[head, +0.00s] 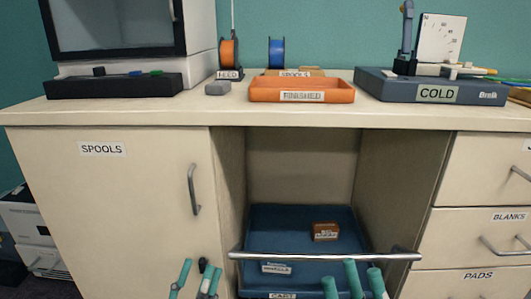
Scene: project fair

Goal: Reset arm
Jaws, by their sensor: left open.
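My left gripper (195,276) is at the bottom edge of the head view, in front of the cabinet door. Its teal fingers are apart and nothing shows between them. My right gripper (353,279) is at the bottom edge, in front of the blue cart and just below its metal handle bar (325,256) in the picture. Several teal finger parts of it show, but its lower part is cut off, so I cannot tell whether it is open or touches the bar. The blue cart (300,217) stands in the bay under the counter, with a brown labelled box (325,231) inside.
The counter (230,111) holds an orange FINISHED tray (302,90), a dark COLD base (436,92), orange (229,52) and blue (276,53) spools, and a printer-like machine (120,38). A SPOOLS cabinet door (110,200) is left; drawers (482,233) are right.

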